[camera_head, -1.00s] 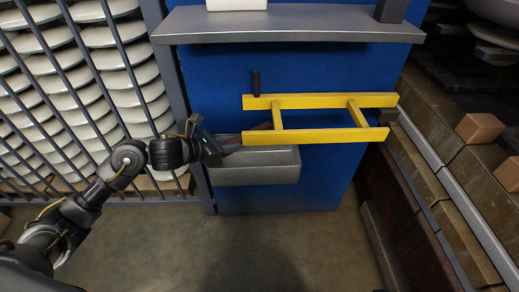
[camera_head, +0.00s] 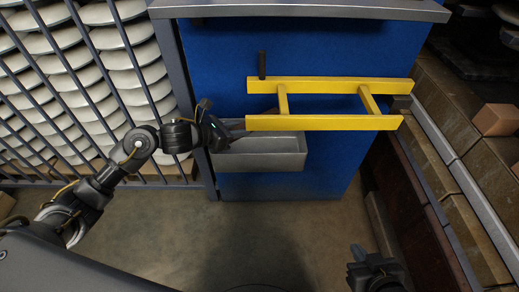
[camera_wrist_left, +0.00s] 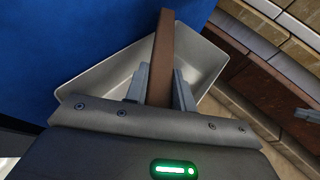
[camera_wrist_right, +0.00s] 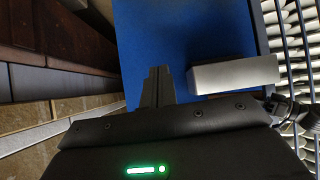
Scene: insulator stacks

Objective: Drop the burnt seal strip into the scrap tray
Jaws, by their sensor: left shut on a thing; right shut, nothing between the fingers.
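The burnt seal strip is a brown bar (camera_wrist_left: 162,55) in the left wrist view, held between the fingers of my left gripper (camera_wrist_left: 158,85). It points away from the gripper, across the opening of the grey scrap tray (camera_wrist_left: 105,82). In the head view my left gripper (camera_head: 226,132) is at the left end of the tray (camera_head: 258,158), on the blue cabinet front. The strip is mostly hidden there behind the yellow frame. My right gripper (camera_head: 375,272) is low at the right, shut and empty. Its closed fingers (camera_wrist_right: 157,86) show in the right wrist view, apart from the tray (camera_wrist_right: 235,75).
A yellow frame (camera_head: 325,122) with a dark upright handle (camera_head: 262,65) sticks out above the tray. A barred rack of white discs (camera_head: 100,75) stands at the left. Stacked brown blocks (camera_head: 445,130) line the right. The floor in front is clear.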

